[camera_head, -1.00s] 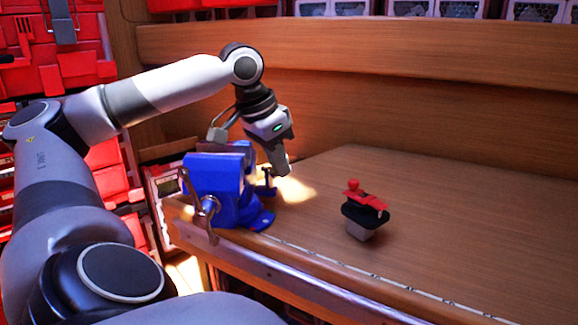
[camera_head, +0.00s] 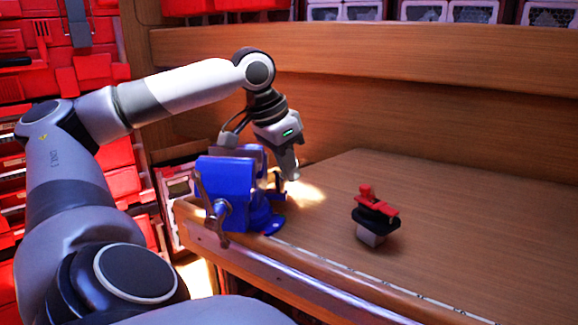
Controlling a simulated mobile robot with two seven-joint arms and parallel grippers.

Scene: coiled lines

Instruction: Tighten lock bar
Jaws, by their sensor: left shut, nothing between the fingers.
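A blue bench vise (camera_head: 225,180) stands at the left front corner of the wooden workbench. Its metal front handle (camera_head: 211,208) hangs on the near side. A small dark bar, seemingly the lock bar (camera_head: 278,184), shows at the vise's right side, above its round base. My left gripper (camera_head: 291,173) points down beside this bar, just right of and behind it in the picture. Its fingers are shut and hold nothing. I cannot tell whether the fingers touch the bar. My right gripper is out of view.
A red-topped black device with a grey base (camera_head: 376,218) stands on the workbench (camera_head: 450,225) right of the vise. The bench between them is clear. A metal strip (camera_head: 300,285) runs along the front edge. A wooden back wall (camera_head: 400,110) rises behind.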

